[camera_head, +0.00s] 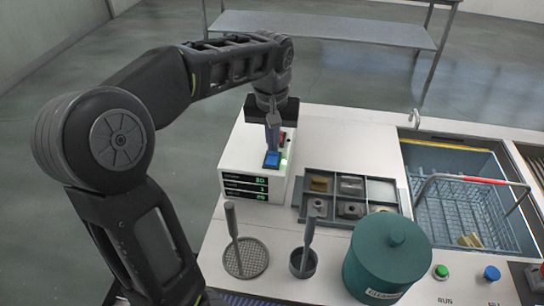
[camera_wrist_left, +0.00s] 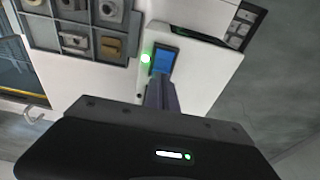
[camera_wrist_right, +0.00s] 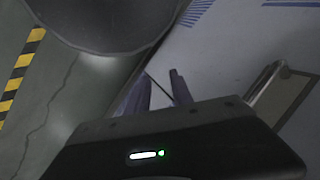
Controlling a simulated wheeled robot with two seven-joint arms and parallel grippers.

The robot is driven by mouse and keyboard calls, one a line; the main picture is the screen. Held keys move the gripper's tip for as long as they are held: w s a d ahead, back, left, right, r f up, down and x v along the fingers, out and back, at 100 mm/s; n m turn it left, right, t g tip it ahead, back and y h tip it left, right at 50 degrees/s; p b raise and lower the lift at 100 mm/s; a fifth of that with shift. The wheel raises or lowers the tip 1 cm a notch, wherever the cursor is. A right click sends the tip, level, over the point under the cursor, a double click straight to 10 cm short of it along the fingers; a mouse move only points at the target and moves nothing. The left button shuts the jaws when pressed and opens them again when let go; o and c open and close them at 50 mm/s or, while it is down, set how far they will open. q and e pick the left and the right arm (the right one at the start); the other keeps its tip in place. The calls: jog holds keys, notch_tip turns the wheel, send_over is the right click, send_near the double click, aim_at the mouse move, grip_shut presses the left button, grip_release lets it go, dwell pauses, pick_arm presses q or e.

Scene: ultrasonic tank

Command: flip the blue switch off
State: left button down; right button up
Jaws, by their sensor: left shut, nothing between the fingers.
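The blue switch (camera_head: 272,159) sits on top of the white control box (camera_head: 236,158), with a lit green light beside it. A red switch (camera_head: 282,137) shows partly behind my gripper. My left gripper (camera_head: 273,148) is shut and empty, pointing down with its fingertips at the blue switch. In the left wrist view the fingertips (camera_wrist_left: 161,80) meet the edge of the blue switch (camera_wrist_left: 162,61); I cannot tell whether they touch it. My right gripper (camera_wrist_right: 162,78) shows in the right wrist view, with its two fingers apart at the tips and nothing between them.
A grey divided tray (camera_head: 299,213) with small parts lies right of the box. A teal lidded pot (camera_head: 388,262), a mesh strainer (camera_head: 245,258) and a small cup (camera_head: 303,263) stand in front. A wire basket (camera_head: 460,215) sits in the tank at right.

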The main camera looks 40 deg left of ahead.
pick_arm(q)
jog(key=shift+f+b, duration=0.45)
jog(key=shift+f, duration=0.2)
jog(key=shift+r, duration=0.1)
notch_tip(320, 180, up, 7)
jog(key=p, duration=0.6)
dwell(0.8)
